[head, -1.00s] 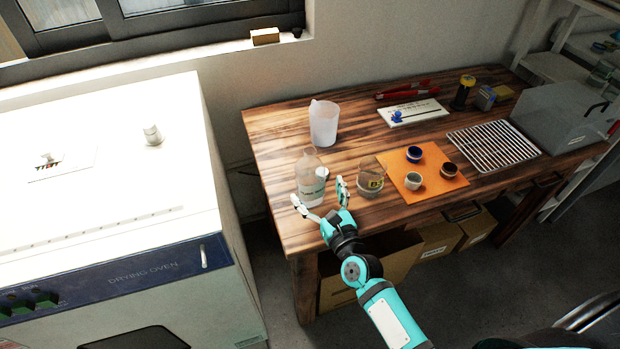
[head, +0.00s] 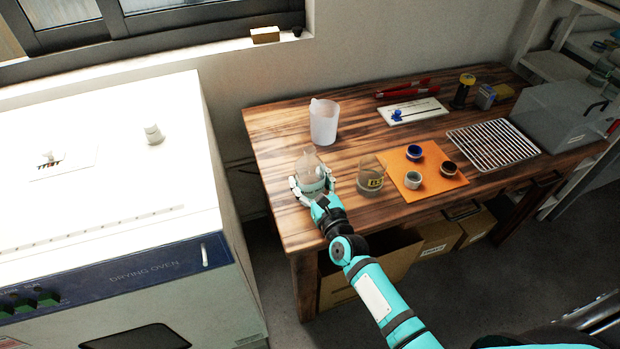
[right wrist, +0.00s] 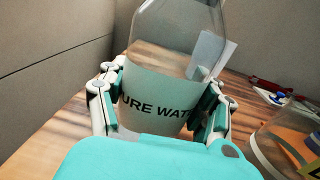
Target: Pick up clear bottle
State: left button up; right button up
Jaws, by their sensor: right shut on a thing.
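The clear bottle (head: 309,163) stands upright near the left front edge of the wooden table. In the right wrist view the bottle (right wrist: 165,88) fills the middle and its label reads "URE WAT", cut off at both sides. My right gripper (head: 312,188) is shut on the bottle's body. In the right wrist view its fingers (right wrist: 160,100) press on both sides of the label. The bottle's lower part is partly hidden by the gripper. My left gripper is in neither view.
A glass beaker with a yellow label (head: 368,182) stands just right of the gripper. A white plastic beaker (head: 323,128) stands behind the bottle. An orange mat (head: 432,190) holds 3 small bowls. A wire rack (head: 492,146) lies further right. The drying oven (head: 100,278) stands left.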

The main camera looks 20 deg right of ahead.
jog(key=c, duration=0.4)
jog(key=shift+c, duration=0.2)
jog(key=shift+r, duration=0.15)
